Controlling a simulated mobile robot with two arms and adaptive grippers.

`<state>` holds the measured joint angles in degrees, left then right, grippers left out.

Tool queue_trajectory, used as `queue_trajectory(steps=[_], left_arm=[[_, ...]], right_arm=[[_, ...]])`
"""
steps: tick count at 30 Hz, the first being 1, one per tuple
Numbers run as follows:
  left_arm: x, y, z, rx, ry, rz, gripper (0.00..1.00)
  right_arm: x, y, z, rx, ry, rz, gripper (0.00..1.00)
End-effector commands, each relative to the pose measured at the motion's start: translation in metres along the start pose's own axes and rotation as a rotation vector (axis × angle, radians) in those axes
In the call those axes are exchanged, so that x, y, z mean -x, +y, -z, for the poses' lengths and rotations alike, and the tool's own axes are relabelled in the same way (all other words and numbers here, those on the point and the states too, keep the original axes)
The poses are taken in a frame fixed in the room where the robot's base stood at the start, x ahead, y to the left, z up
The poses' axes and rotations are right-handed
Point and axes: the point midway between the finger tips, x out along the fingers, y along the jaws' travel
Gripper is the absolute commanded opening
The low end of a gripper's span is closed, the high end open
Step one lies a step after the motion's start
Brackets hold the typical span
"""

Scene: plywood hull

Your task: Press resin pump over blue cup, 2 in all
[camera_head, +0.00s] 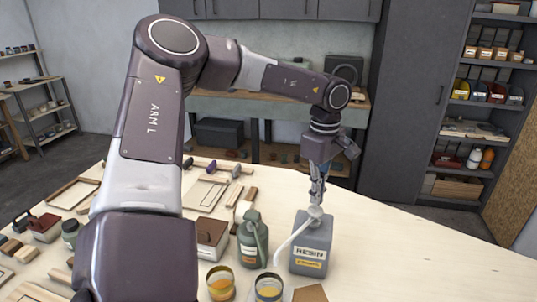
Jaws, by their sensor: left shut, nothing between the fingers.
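The grey resin container (311,245), labelled RESIN, stands on the pale table with a pale pump head (315,212) on top. My right gripper is out of view.
A second cup (220,284) with orange-yellow contents stands left of the bluish one. A dark green bottle (253,242) with its own spout stands beside the resin container. A brown box (211,240) is behind. Wooden frames and tools cover the left; the table's right is clear.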

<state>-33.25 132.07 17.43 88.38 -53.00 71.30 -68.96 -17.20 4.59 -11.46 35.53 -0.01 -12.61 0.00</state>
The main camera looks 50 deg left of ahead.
Motion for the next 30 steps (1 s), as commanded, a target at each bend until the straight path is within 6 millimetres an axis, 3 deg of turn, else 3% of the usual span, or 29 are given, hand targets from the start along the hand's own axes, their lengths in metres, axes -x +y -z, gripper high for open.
queue_trajectory(steps=[17,30], left_arm=[[0.057,0.001,0.0,0.0,0.0,-0.002,0.0],[0.058,0.0,0.0,0.0,0.0,-0.001,0.0]], right_arm=[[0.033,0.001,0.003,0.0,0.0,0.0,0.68],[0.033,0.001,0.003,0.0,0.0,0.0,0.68]])
